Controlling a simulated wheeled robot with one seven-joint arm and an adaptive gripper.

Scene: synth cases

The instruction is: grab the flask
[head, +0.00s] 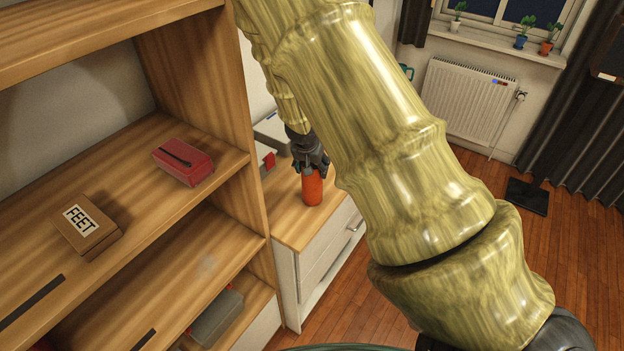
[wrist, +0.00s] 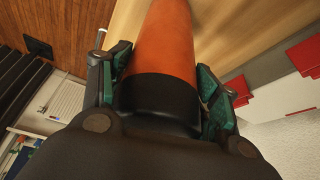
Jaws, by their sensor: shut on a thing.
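The flask (head: 312,190) is an orange cylinder standing on the wooden top of a white drawer cabinet in the head view. In the wrist view the orange flask (wrist: 163,45) has a black cap (wrist: 160,100) at the end nearest my camera. My gripper (head: 309,165) is at the top of the flask. In the wrist view my gripper (wrist: 165,90) has its green-padded fingers on both sides of the cap, shut on it. The flask's base is out of the wrist view.
The cabinet (head: 285,228) stands beside a wooden shelf unit holding a red case (head: 183,162), a box marked FEET (head: 88,226) and a grey case (head: 217,316). Red and white items (head: 266,158) lie behind the flask. A radiator (head: 468,100) and open floor (head: 480,175) are to the right.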

